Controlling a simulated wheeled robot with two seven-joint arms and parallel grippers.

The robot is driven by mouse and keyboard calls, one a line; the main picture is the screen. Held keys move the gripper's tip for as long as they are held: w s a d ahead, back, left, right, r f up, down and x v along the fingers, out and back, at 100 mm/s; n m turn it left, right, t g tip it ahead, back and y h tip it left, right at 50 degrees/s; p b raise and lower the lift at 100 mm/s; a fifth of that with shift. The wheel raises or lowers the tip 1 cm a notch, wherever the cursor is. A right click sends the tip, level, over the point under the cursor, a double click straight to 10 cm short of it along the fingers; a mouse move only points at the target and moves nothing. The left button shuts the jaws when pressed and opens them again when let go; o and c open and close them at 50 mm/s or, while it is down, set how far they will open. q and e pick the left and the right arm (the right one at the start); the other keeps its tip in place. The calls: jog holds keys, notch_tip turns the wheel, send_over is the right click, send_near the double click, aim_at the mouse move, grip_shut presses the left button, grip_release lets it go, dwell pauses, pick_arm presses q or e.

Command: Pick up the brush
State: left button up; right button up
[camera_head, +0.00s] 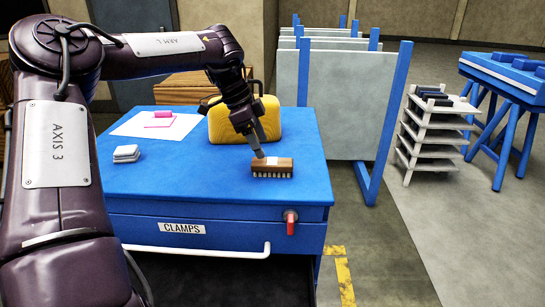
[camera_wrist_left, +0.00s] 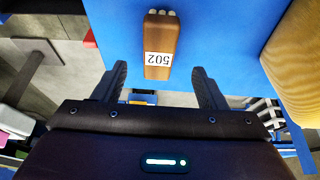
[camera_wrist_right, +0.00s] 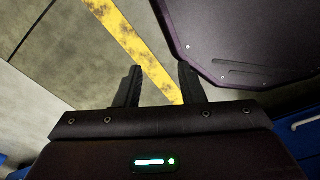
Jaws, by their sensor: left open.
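The brush (camera_head: 272,169) has a brown wooden block and pale bristle tufts along its lower front. It lies on the blue cabinet top near its right front. In the left wrist view the brush (camera_wrist_left: 159,45) shows end-on with a white label reading 502, beyond and between my fingers. My left gripper (camera_head: 260,152) is just above and behind the brush in the head view; in the left wrist view it is open and empty (camera_wrist_left: 160,80). My right gripper (camera_wrist_right: 158,80) shows only in its own wrist view, fingers apart, nothing between them, over the floor.
The blue cabinet (camera_head: 150,190) also bears a yellow case (camera_head: 243,121), a white stack (camera_head: 126,153), and a pink block (camera_head: 163,114) on white paper. A red handle (camera_head: 291,225) sticks out in front. Grey panels in a blue rack (camera_head: 345,105) stand behind right.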

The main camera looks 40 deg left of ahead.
aim_at(271, 161)
pick_arm(q)
jog(key=shift+w+d+f+p, duration=0.1)
jog(key=shift+d+f+p, duration=0.1)
jog(key=shift+d+f, duration=0.25)
jog(key=shift+w+d+f+p, duration=0.1)
jog(key=shift+d+f+p, duration=0.1)
jog(key=shift+f, duration=0.4)
jog(key=p+x, duration=0.1)
jog(key=x, duration=0.3)
jog(key=shift+w+f+p, duration=0.15)
jog(key=shift+w+p, duration=0.15)
jog(key=shift+w+d+f, duration=0.1)
jog(key=shift+f, duration=0.2)
jog(key=shift+r, duration=0.1)
pick_arm(e)
jog(key=shift+s+d+r, duration=0.15)
jog(key=shift+s+r, duration=0.15)
jog(key=shift+r, duration=0.25)
jog(key=shift+s+d+r, duration=0.1)
jog(key=shift+s+r, duration=0.2)
jog(key=shift+r, duration=0.25)
jog(key=shift+a, duration=0.1)
pick_arm(q)
jog(key=shift+f+b, duration=0.25)
jog(key=shift+b, duration=0.15)
pick_arm(e)
jog(key=shift+s+f, duration=0.2)
jog(key=shift+f, duration=0.2)
